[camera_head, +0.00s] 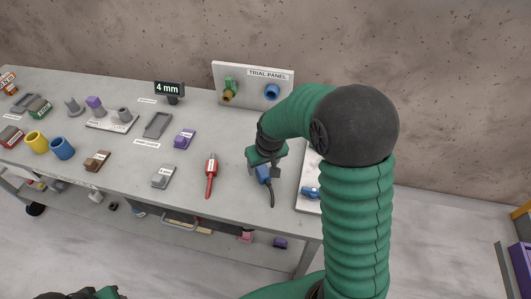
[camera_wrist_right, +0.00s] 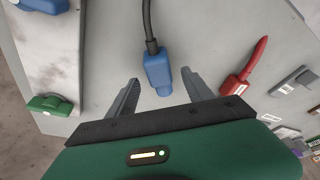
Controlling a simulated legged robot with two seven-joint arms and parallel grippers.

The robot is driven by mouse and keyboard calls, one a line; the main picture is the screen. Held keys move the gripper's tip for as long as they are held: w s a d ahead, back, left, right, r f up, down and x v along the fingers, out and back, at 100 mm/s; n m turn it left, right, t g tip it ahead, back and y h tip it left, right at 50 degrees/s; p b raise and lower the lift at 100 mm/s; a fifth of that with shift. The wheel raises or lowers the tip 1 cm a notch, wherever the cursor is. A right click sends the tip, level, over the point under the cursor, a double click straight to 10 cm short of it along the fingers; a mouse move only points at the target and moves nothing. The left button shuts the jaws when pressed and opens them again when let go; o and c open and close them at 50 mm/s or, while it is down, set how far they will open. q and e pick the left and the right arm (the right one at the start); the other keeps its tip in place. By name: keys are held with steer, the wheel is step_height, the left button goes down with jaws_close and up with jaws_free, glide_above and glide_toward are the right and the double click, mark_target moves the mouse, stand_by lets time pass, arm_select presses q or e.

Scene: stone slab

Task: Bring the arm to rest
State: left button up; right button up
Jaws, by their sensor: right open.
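My right arm is green with a large black joint and reaches over the right part of the workbench. My right gripper (camera_head: 262,168) is open above a blue plug-like tool with a black cord (camera_head: 265,176). In the wrist view, the two grey fingers of my right gripper (camera_wrist_right: 158,90) are spread, with the blue tool (camera_wrist_right: 158,72) between them. I cannot tell how far above it the fingers are. A dark and green part at the bottom left edge of the head view may be my left arm; its gripper does not show.
A red screwdriver-like tool (camera_head: 211,175) lies left of the gripper. A trial panel (camera_head: 250,75) stands at the back. A white board with a blue part (camera_head: 310,192) lies right, partly behind my arm. Blocks, cups and trays fill the bench's left (camera_head: 125,185).

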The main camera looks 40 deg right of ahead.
steer(key=d+p+v, duration=0.1)
steer(key=v, duration=1.2)
steer(key=s+a+f+n, duration=0.2)
steer(key=s+a+f, duration=0.7)
steer(key=a, duration=0.3)
steer(key=shift+s+a+f+y, duration=0.15)
steer(key=shift+a+f+y, duration=0.15)
steer(key=shift+f, duration=0.6)
steer(key=shift+d, duration=0.1)
